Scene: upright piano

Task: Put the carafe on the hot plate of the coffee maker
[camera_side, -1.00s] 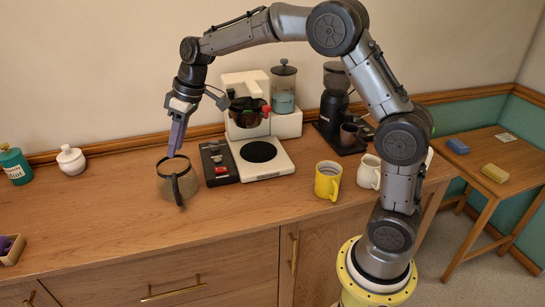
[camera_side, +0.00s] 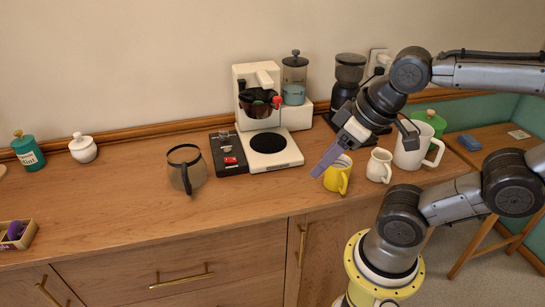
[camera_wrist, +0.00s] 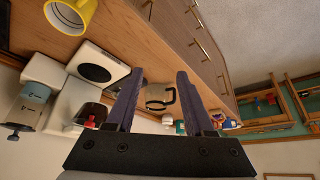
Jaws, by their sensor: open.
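The carafe (camera_side: 200,172), a dark-rimmed glass pot with a black handle, stands upright on the counter left of the coffee maker. It also shows in the wrist view (camera_wrist: 158,105), far off beyond the gap between my fingers. The coffee maker (camera_side: 242,80) stands against the wall; its round black hot plate (camera_side: 268,142) is bare on the white base. The hot plate also shows in the wrist view (camera_wrist: 95,73). My gripper (camera_side: 324,163) is open and empty, right of the coffee maker beside the yellow mug; whether it touches the mug is unclear. Its fingers show in the wrist view (camera_wrist: 156,80).
The yellow mug (camera_side: 337,178), a small white jug (camera_side: 379,165) and a large white pitcher (camera_side: 410,152) stand on the right. A black grinder (camera_side: 347,88) is behind. A dark switch box (camera_side: 228,153) lies between carafe and hot plate. The front-left counter is mostly clear.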

